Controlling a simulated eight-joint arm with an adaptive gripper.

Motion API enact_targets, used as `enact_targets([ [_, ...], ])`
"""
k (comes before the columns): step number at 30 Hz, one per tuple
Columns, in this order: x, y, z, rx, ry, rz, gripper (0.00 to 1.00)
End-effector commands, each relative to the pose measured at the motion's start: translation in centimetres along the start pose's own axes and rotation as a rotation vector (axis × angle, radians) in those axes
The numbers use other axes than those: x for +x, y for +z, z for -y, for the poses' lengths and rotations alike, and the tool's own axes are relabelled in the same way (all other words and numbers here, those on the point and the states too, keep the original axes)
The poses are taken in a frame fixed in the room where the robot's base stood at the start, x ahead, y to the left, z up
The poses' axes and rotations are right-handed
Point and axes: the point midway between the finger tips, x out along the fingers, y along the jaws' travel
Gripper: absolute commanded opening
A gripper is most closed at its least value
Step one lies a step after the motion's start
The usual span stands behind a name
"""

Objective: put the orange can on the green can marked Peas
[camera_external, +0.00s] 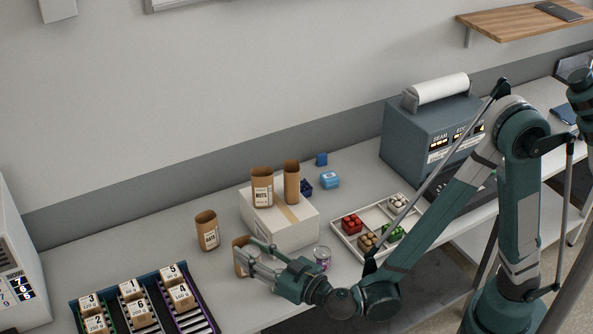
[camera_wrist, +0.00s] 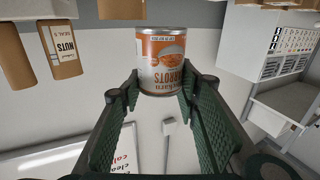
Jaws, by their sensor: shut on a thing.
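The orange can (camera_wrist: 162,60), with a carrots label reading upside down, is between the two fingertips of my gripper (camera_wrist: 160,85) in the wrist view. My gripper is shut on it. In the external view my gripper (camera_external: 249,257) points left, in front of the white box. I cannot make out a green can marked Peas in either view.
A rack of labelled boxes (camera_external: 137,307) is at the front left. A divided tray (camera_external: 348,242) lies at right, before the grey machine (camera_external: 420,132).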

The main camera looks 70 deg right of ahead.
Motion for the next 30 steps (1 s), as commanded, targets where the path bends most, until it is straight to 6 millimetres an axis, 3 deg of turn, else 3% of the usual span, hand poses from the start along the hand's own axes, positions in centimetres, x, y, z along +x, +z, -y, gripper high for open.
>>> enact_targets([
  [6,-1.6,-1.7,-3.5,0.000,-0.024,0.000,0.18],
  [15,-3.4,-3.0,-6.7,0.001,-0.052,0.000,0.18],
  [30,-4.0,-3.2,-7.5,0.001,-0.062,0.000,0.18],
])
